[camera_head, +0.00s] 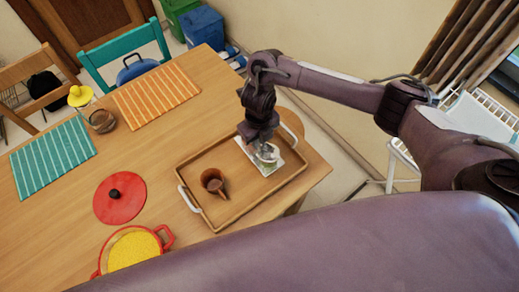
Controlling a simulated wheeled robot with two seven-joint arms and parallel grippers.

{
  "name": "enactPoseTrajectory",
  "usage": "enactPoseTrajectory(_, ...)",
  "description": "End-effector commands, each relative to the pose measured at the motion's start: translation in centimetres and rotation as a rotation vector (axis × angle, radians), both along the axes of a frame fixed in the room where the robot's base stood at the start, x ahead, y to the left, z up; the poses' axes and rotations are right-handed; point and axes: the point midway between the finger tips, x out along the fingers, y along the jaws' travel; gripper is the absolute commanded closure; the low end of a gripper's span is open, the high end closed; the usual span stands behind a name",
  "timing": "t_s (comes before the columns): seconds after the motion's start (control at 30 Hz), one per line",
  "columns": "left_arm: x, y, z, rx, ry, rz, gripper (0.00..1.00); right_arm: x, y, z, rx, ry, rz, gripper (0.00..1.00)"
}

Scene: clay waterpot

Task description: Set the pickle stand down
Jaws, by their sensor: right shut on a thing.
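My right gripper (264,146) points down over the right part of a wooden tray (225,212) with white handles. It is shut on a small, shiny, pale metallic thing, likely the pickle stand (268,155), partly hidden by the fingers. The stand is over a white and green patterned mat (268,170) in the tray. I cannot tell whether its base touches the mat. A brown clay pot (213,178) stands in the middle of the tray, left of the gripper and apart from it. My left gripper is not in view.
Chairs stand behind. Bare tabletop lies left of the tray.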

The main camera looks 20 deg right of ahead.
Motion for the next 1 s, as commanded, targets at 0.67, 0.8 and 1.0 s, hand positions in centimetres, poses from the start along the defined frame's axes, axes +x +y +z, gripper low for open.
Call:
enactPoseTrajectory(0.67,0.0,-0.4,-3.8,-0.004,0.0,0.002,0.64,-0.2,0.4,-4.1,0.002,-0.002,0.011,1.0)
enactPoseTrajectory(0.8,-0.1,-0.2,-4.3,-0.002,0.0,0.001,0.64,-0.2,0.4,-4.6,0.002,-0.002,0.011,1.0)
enactPoseTrajectory(1.0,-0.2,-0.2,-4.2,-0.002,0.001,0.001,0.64,-0.2,0.4,-4.5,0.0,0.0,0.011,0.64)
